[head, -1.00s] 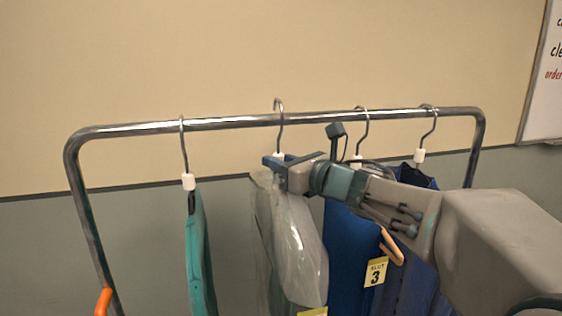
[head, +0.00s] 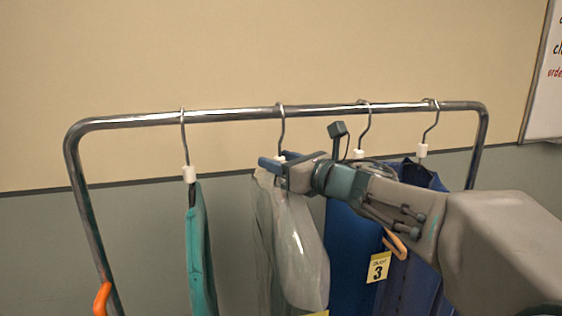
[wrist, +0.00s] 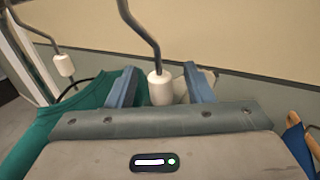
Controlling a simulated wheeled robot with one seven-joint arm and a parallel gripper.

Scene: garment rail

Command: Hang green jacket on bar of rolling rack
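A teal-green garment (head: 200,250) hangs at the left of the rolling rack's bar (head: 235,115) on a wire hook with a white collar. It also shows at the left in the wrist view (wrist: 60,122). My gripper (head: 273,165) is at the neck of a second hanger (head: 281,125), whose hook is over the bar. A pale grey, see-through-covered garment (head: 300,250) hangs below it. In the wrist view the white collar (wrist: 160,88) stands between my open fingers (wrist: 160,84), with a gap visible on each side.
Blue garments (head: 350,250) hang close to the right, partly behind my arm. A yellow tag marked 3 (head: 378,267) hangs there. An orange piece (head: 102,298) is on the rack's left post. The bar between the teal garment and the second hanger is free.

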